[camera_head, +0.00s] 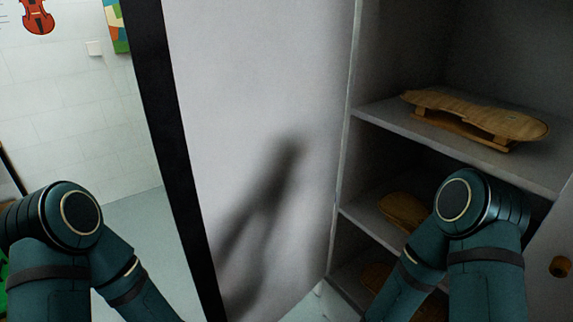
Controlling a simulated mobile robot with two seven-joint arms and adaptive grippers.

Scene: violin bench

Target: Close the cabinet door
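The cabinet (346,158) stands at the right with its shelves exposed. One white door (255,75) with a dark edge stands wide open, to the left of the shelves, and a blurred arm shadow falls on it. My two teal arms come up from the bottom of the view, the left one left of the white door and the right one in front of the lower shelves. Both grippers are below the frame and cannot be seen.
More wooden pieces (402,211) sit on lower shelves, partly hidden by my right arm. Pale floor (145,225) is clear left of the door. A violin picture (37,16) is on the wall.

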